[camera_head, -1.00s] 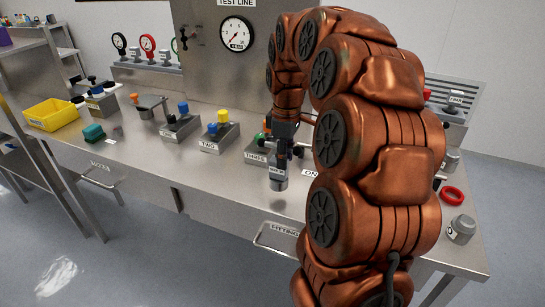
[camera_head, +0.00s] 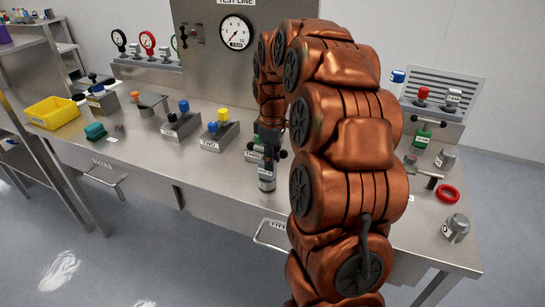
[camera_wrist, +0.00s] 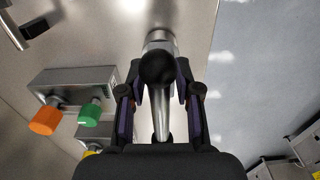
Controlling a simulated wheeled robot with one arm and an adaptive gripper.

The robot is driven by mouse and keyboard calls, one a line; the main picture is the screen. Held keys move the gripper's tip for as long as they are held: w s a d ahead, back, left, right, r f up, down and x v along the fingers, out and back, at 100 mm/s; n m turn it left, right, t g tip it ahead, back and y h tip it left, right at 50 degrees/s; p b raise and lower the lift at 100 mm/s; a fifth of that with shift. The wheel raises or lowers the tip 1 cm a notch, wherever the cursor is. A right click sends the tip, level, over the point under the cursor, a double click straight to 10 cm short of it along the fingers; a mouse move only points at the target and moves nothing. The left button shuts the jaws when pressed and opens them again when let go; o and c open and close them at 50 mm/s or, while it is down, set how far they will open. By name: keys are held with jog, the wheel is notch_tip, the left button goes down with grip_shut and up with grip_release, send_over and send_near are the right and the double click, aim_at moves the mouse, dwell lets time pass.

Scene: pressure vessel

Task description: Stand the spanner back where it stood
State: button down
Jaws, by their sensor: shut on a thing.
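My gripper (camera_wrist: 157,105) is shut on the spanner, which has a silver shaft (camera_wrist: 161,120) with a black ball (camera_wrist: 157,68) at the near end and a silver cylinder (camera_wrist: 160,38) beyond it in the wrist view. In the head view a grey labelled cylinder (camera_head: 267,180) shows below my gripper (camera_head: 270,150), near the front of the bench, beside the block marked THREE. It looks upright. I cannot tell whether its foot touches the bench. My arm hides part of the bench behind it.
The steel bench (camera_head: 150,165) carries valve blocks, including TWO (camera_head: 212,142), and a yellow tray (camera_head: 52,112) at left. At right are a red ring (camera_head: 447,193), a grey labelled cylinder (camera_head: 456,228) and a green block (camera_head: 422,136). The front edge is near my gripper.

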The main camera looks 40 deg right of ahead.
jog(key=shift+f, duration=0.2)
jog(key=shift+f, duration=0.15)
jog(key=c, duration=0.8)
grip_release()
jog(key=shift+r+b, duration=1.3)
jog(key=shift+r, duration=4.8)
jog(key=s+a+f+m+g, duration=0.15)
jog(key=s+a+f, duration=0.25)
jog(key=s+a, duration=0.5)
jog(key=s+a+f+m, duration=0.2)
jog(key=s+a+f, duration=0.1)
jog(key=s+a, duration=0.7)
jog(key=s+a+f+m, duration=0.2)
jog(key=s+f, duration=0.4)
jog(key=s, duration=0.4)
jog(key=shift+s+a+f+m, duration=0.15)
jog(key=shift+a+m, duration=0.15)
jog(key=shift+m, duration=0.05)
